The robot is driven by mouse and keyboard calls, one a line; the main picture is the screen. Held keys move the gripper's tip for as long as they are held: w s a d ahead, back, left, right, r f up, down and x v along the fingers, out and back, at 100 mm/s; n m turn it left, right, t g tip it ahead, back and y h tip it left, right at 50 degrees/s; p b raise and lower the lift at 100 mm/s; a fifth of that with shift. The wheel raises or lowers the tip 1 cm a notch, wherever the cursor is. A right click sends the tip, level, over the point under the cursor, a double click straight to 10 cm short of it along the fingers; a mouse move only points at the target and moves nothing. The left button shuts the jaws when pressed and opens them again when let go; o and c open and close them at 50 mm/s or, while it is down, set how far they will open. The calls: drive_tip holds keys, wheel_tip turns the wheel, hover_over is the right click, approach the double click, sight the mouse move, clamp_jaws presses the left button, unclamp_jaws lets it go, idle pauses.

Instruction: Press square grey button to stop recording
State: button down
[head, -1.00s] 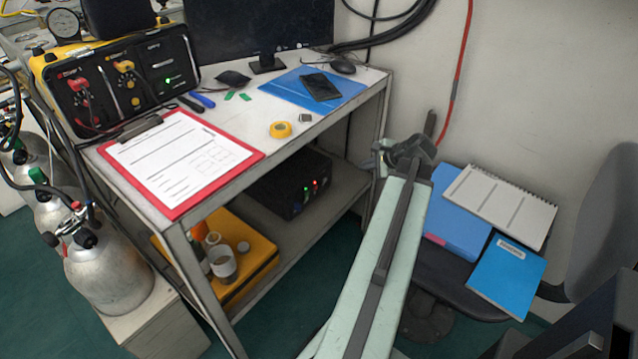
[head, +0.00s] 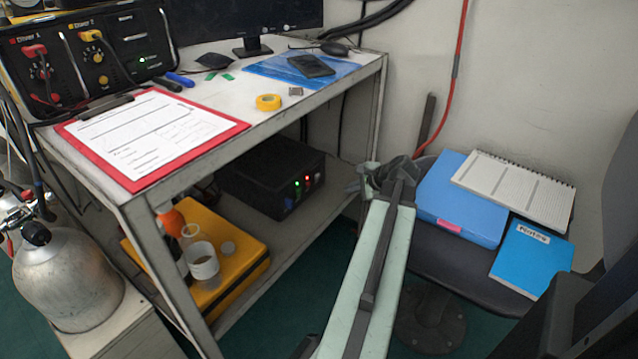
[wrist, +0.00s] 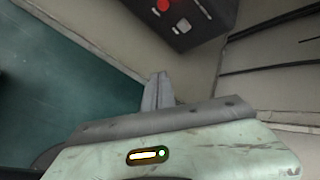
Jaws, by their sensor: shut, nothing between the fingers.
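The black recorder box (head: 262,180) sits on the lower shelf of the bench, with small green and red lights on its front. In the wrist view the dark box (wrist: 200,8) is at the top, with a red round spot and a small pale grey squarish button (wrist: 183,25) on its face. My gripper (wrist: 158,78) is shut and empty, below the box in that picture and apart from it. In the head view my gripper (head: 360,182) is right of the box, near the bench's right leg. The button is too small to make out in the head view.
The bench's right leg (head: 374,125) stands close to my gripper. A yellow case (head: 235,262) with cups lies left on the lower shelf (head: 290,238). A chair (head: 450,265) with a blue folder (head: 460,195) and notebooks is at right. Green floor shows between bench and chair.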

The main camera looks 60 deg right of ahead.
sight(318, 176)
drive_tip(key=shift+s+a+f, duration=0.15)
drive_tip(key=shift+f, duration=0.1)
drive_tip(key=w, duration=0.7)
drive_tip(key=shift+w, duration=0.95)
drive_tip(key=shift+w, duration=0.15)
idle(1.1)
drive_tip(key=shift+w, duration=0.3)
drive_tip(key=shift+w, duration=0.35)
idle(0.5)
idle(0.4)
drive_tip(key=shift+s, duration=0.8)
drive_tip(key=shift+s, duration=0.1)
